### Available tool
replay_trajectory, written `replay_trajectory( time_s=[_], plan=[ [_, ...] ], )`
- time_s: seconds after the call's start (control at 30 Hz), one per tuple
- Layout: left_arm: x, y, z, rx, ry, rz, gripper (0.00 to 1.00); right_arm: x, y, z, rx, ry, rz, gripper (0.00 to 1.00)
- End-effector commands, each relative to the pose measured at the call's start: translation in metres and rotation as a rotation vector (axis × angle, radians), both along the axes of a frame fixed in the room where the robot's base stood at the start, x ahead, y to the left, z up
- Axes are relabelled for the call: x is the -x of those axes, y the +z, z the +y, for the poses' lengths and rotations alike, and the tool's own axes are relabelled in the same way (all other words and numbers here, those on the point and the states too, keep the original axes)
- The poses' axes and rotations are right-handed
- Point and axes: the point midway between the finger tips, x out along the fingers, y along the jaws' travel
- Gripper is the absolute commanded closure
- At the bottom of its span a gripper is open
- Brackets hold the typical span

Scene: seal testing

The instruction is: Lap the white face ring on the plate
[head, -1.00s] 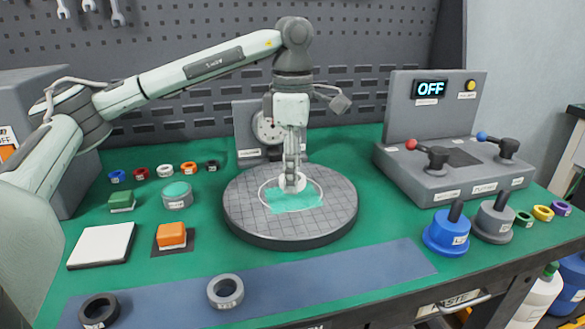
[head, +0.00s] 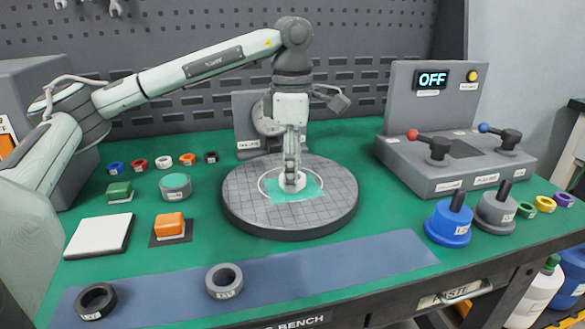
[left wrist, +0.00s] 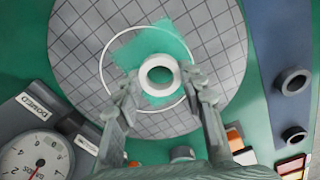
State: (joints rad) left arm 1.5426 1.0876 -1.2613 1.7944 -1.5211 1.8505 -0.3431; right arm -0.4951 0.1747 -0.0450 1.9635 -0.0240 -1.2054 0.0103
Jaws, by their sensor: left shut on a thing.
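The white face ring (head: 292,182) is in my left gripper (head: 292,168), low over the round grey lapping plate (head: 335,205). In the left wrist view the ring (left wrist: 147,78) sits between the two fingers (left wrist: 160,92), with a finger at each side. The plate (left wrist: 85,60) has grid lines, a thin white circle and a teal patch (head: 308,190). The ring is inside the circle, over the patch. It appears to rest on the plate, but its contact underside is hidden. My right gripper is not in view.
A grey lever console (head: 455,165) reading OFF stands right of the plate. Blue (head: 448,222) and grey (head: 494,210) knobbed weights stand before it. Orange (head: 170,222) and green (head: 119,190) blocks and a white pad (head: 98,237) lie left. A blue-grey strip (head: 330,266) runs in front.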

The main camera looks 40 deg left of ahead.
Motion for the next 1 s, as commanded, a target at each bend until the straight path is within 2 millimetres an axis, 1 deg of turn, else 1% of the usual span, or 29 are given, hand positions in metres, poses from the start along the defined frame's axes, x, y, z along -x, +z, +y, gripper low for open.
replay_trajectory(
  time_s=[0.13,0.17,0.3,0.37,0.4,0.57,0.8,1.0],
  plan=[
    [0.0,-0.008,0.0,0.0,0.0,0.0,0.91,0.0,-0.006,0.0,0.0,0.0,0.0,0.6],
    [0.0,-0.007,0.0,0.0,0.0,0.0,0.62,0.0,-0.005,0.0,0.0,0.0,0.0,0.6],
    [0.0,-0.006,0.0,0.0,0.0,0.0,0.8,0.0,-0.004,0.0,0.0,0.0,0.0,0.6],
    [0.0,-0.006,0.0,0.0,0.0,0.0,0.87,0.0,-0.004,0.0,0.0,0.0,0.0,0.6],
    [0.0,-0.006,0.0,0.0,0.0,0.0,0.88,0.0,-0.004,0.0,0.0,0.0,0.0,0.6],
    [0.0,-0.003,0.0,0.0,0.0,0.0,0.88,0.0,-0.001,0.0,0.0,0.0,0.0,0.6],
    [0.0,0.006,0.0,-0.001,0.0,0.0,0.88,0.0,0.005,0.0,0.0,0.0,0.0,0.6],
    [0.0,0.006,0.0,-0.001,0.0,0.0,0.88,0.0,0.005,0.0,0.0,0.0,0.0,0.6]
  ],
)
